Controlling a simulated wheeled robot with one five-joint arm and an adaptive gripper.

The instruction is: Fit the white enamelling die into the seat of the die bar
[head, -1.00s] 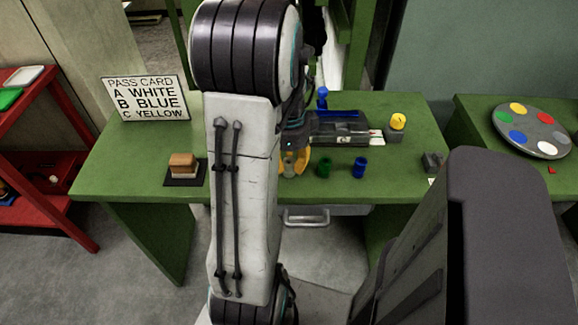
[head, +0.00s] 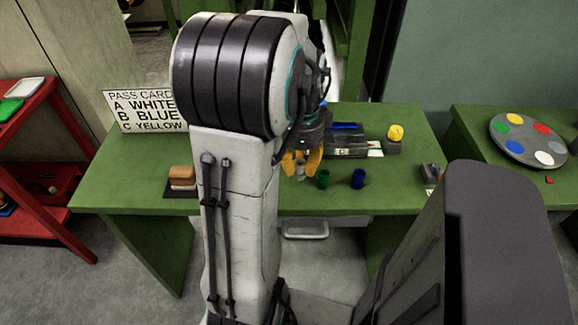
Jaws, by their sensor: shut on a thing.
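My gripper (head: 302,164), with yellow fingers, is over the front middle of the green bench. It is shut on a small pale cylinder, which looks like the white enamelling die (head: 300,172); the fingers hide part of it. A green die (head: 323,179) and a blue die (head: 358,179) stand upright on the bench to its right. The dark fixture that looks like the die bar (head: 349,145) lies behind them, with a blue strip on top and a pale card at its right end. My arm hides its left part, and I cannot make out the seat.
A yellow knob on a grey block (head: 394,144) stands right of the fixture. A pass card sign (head: 145,110) reads A white, B blue, C yellow. A brown block on a dark pad (head: 182,177) sits at left. A colour disc (head: 527,139) lies on the right bench.

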